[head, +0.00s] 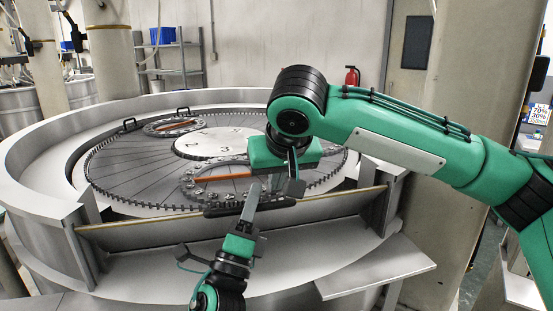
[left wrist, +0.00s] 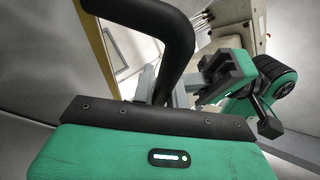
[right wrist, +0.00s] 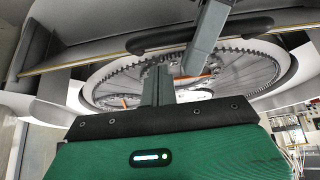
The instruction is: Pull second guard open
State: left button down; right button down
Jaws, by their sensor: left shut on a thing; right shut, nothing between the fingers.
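The front guard (head: 150,235) is a long grey panel with a yellow edge across the front of the round lapping machine. Its black bar handle (head: 232,211) lies along the panel's top; the handle also shows in the left wrist view (left wrist: 172,35) and in the right wrist view (right wrist: 160,42). My left gripper (head: 251,205) reaches up from below and is shut on this handle; its own fingers hide part of the bar. My right gripper (head: 276,184) is shut and empty, above the plate just behind the handle. Its fingers show in the right wrist view (right wrist: 157,85).
The toothed plate (head: 130,165) carries rings with orange parts, such as the near ring (head: 225,178). Two small black handles stand at the far left edge. A flat grey ledge (head: 375,268) juts out at the front right. A wide column rises at the right.

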jog(key=shift+s+d+f, duration=0.1)
jog(key=shift+s+f, duration=0.45)
jog(key=shift+s+f, duration=0.15)
pick_arm(q)
jog(key=shift+w+a, duration=0.1)
jog(key=shift+a, duration=0.05)
pick_arm(e)
jog(key=shift+s+f+t, duration=0.3)
jog(key=shift+s+f, duration=0.1)
jog(key=shift+s, duration=0.05)
pick_arm(q)
jog(key=c, duration=1.4)
grip_release()
pick_arm(e)
jog(key=shift+d, duration=0.1)
pick_arm(q)
jog(key=shift+f, duration=0.1)
